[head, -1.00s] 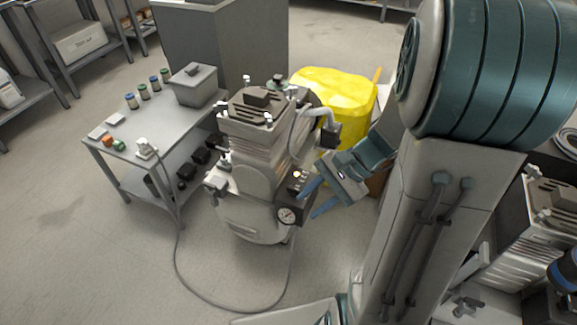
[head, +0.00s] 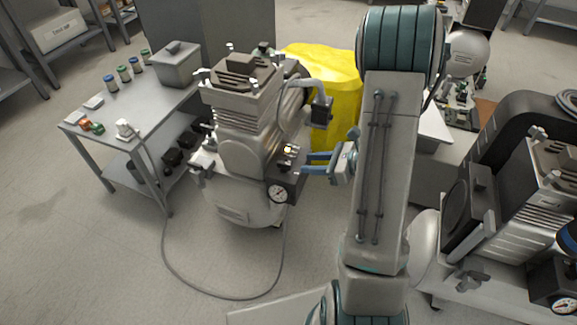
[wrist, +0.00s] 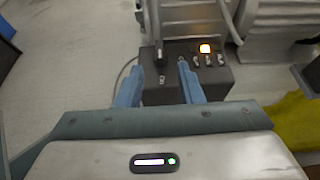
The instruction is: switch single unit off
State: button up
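The single compressor unit (head: 240,150) stands upright on the floor in the middle of the head view. My gripper (head: 307,163) is at the right side of the box.
A grey table (head: 145,105) with small jars and a grey bin (head: 177,65) stands left. A hose (head: 165,245) loops over the floor. A yellow bag (head: 345,85) is behind the unit. Another compressor (head: 520,200) stands right. The front left floor is clear.

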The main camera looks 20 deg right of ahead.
aim_at(286, 163)
jog(key=b+x, duration=0.1)
jog(key=x, duration=0.6)
jog(key=shift+w+a+f+b, duration=0.15)
jog(key=shift+w+a+b, duration=0.1)
jog(key=shift+b, duration=0.15)
grip_shut()
